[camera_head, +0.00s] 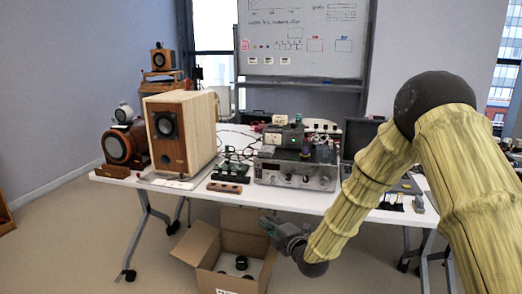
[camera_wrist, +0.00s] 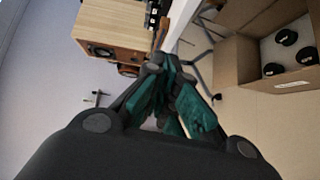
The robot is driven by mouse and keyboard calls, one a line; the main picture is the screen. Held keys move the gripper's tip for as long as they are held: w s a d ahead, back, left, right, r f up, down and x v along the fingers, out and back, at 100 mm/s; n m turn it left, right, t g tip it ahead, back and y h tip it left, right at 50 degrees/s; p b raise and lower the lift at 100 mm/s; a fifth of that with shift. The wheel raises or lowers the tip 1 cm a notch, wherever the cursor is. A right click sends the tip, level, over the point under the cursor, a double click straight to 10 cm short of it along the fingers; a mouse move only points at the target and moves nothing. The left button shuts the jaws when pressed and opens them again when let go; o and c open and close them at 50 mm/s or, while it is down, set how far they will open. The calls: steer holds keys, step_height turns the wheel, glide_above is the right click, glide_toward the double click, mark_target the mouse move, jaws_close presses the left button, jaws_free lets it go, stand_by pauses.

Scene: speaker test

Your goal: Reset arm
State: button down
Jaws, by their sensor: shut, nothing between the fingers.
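My arm reaches in from the right of the head view, bent at a dark joint. My gripper (camera_head: 272,228) is at its end, in front of the table (camera_head: 330,203) and below its top, close over the right part of an open cardboard box. In the wrist view my gripper (camera_wrist: 172,72) has dark green fingers that come together at their tips, with nothing between them. The table edge and a wooden speaker (camera_wrist: 112,30) show beyond the fingertips.
The open cardboard box (camera_head: 207,246) stands on the floor with dark round items inside. On the table stand a large wooden speaker (camera_head: 197,130), a smaller round speaker (camera_head: 118,147) and silver test equipment (camera_head: 300,176). Floor at the left front is clear. A whiteboard (camera_head: 300,40) stands behind.

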steer(key=s+d+f+m+g+h, duration=0.2)
steer(key=s+d+f+m, duration=0.15)
steer(key=s+f, duration=0.45)
steer(key=s+d+f+m+g+h, duration=0.1)
steer(key=s+d+f+m+g, duration=0.15)
steer(key=s+f+m, duration=0.55)
steer(key=s+d+f+m+g+h, duration=0.1)
steer(key=s+d+f+g+h, duration=0.3)
steer(key=f, duration=0.7)
steer(key=s+d+f+m+g, duration=0.1)
steer(key=s+d+f+m, duration=0.15)
steer(key=s, duration=0.45)
steer(key=s+d+f+m, duration=0.1)
steer(key=s+f+m, duration=0.1)
steer(key=s+f, duration=0.35)
steer(key=s+d+f+m+g+h, duration=0.1)
steer(key=s+d+m+g, duration=0.25)
steer(key=s, duration=0.75)
steer(key=s+d+f+m+g+h, duration=0.1)
steer(key=s+d+m+g, duration=0.2)
steer(key=s, duration=0.9)
step_height(320, 180, up, 16)
steer(key=t+p, duration=0.1)
steer(key=p, duration=1.5)
steer(key=shift+w, duration=0.35)
